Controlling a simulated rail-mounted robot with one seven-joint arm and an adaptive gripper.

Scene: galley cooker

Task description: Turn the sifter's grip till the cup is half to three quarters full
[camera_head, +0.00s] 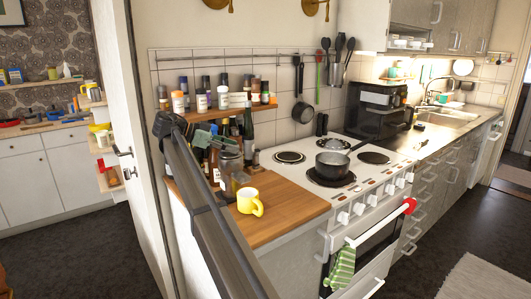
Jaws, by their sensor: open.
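A yellow cup (246,205) stands upright on the wooden counter, its handle to the right; its fill level is too small to tell. Just behind it, to the left, is a clear jar-like vessel (229,169) with a greyish top, which looks like the sifter. Its grip cannot be made out clearly. My arm hides part of the counter's left side.
Dark bottles (248,130) stand close behind the vessel, under a wooden shelf (225,113) with several jars. The white stove (304,170) to the right carries a dark pot (333,166). The wooden counter (288,212) is bare right of the cup.

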